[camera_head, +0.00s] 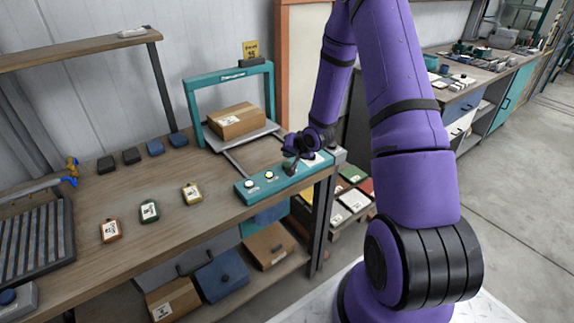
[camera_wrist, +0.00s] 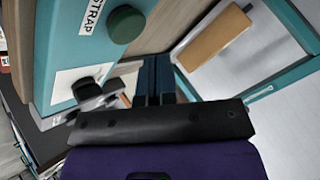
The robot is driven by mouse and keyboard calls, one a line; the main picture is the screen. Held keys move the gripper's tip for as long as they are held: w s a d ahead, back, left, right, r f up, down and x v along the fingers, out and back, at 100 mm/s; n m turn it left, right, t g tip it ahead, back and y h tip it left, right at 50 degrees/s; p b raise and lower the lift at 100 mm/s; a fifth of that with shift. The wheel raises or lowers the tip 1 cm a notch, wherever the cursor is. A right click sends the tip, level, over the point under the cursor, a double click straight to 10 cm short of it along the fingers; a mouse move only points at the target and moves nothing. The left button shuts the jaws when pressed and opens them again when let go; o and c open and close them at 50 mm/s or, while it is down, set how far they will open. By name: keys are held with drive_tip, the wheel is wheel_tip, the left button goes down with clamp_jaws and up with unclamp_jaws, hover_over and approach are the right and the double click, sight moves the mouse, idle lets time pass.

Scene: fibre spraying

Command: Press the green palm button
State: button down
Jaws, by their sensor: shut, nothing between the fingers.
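I cannot make out the green button in that view. My gripper is shut and empty, its two dark fingers together.
A dark knob (camera_wrist: 86,87) on a white plate shows in the wrist view. Behind the panel, a cardboard box (camera_head: 237,121) rests under a teal frame (camera_head: 190,103). Several tags lie on the bench (camera_head: 100,200).

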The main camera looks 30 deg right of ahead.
sight(289, 164)
drive_tip(key=shift+r, duration=1.9)
drive_tip(key=shift+r, duration=0.15)
idle(0.5)
